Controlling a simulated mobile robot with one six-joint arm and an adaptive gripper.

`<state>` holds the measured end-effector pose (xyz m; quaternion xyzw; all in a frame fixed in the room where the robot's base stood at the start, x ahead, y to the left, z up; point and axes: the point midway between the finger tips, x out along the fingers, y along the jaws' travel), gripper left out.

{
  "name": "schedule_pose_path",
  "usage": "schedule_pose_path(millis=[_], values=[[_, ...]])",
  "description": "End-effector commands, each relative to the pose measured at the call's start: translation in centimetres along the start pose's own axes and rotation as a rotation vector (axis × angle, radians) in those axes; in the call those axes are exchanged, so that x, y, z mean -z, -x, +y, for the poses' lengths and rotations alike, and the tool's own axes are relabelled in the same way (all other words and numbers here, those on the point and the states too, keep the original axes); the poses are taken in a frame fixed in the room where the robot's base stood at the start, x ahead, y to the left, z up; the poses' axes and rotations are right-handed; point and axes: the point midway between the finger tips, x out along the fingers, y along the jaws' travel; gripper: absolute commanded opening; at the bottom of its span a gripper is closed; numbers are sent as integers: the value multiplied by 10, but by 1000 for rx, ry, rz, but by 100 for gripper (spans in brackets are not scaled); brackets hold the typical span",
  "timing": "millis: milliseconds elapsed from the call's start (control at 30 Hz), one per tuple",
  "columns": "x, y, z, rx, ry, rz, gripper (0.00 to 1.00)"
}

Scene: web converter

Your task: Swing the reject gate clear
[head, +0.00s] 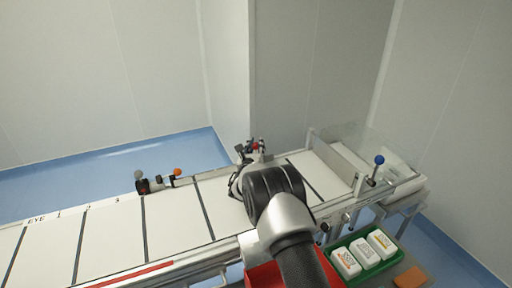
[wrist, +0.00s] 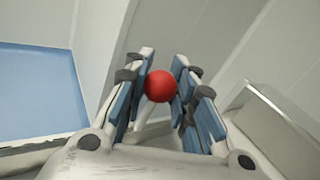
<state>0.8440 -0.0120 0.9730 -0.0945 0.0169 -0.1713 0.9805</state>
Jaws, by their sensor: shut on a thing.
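A red ball knob (wrist: 160,86) sits between the fingertips of my gripper (wrist: 161,88) in the wrist view. The blue-padded fingers are closed on it from both sides. In the head view the red knob (head: 255,146) shows small at the far edge of the conveyor, with my gripper (head: 252,149) around it. A pale post shows below the ball in the wrist view. The gate that the knob may belong to is mostly hidden behind my arm and hand, so its angle cannot be told.
The white conveyor (head: 175,215) with dark cross lines runs left to right. An orange knob (head: 177,172) stands at its far edge, a blue knob (head: 379,160) by the clear guard at right. A green tray (head: 372,262) with white packs and an orange block (head: 411,278) lie front right.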

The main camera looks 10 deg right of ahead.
Motion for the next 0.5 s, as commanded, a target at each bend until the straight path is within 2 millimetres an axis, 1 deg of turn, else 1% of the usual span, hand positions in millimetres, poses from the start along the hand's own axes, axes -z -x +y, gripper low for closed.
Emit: schedule_pose_path(millis=[33,367,500], values=[[-4,0,2,-3,-1,-6,23],[-2,0,2,-3,0,-4,45],[-2,0,2,-2,0,-3,46]])
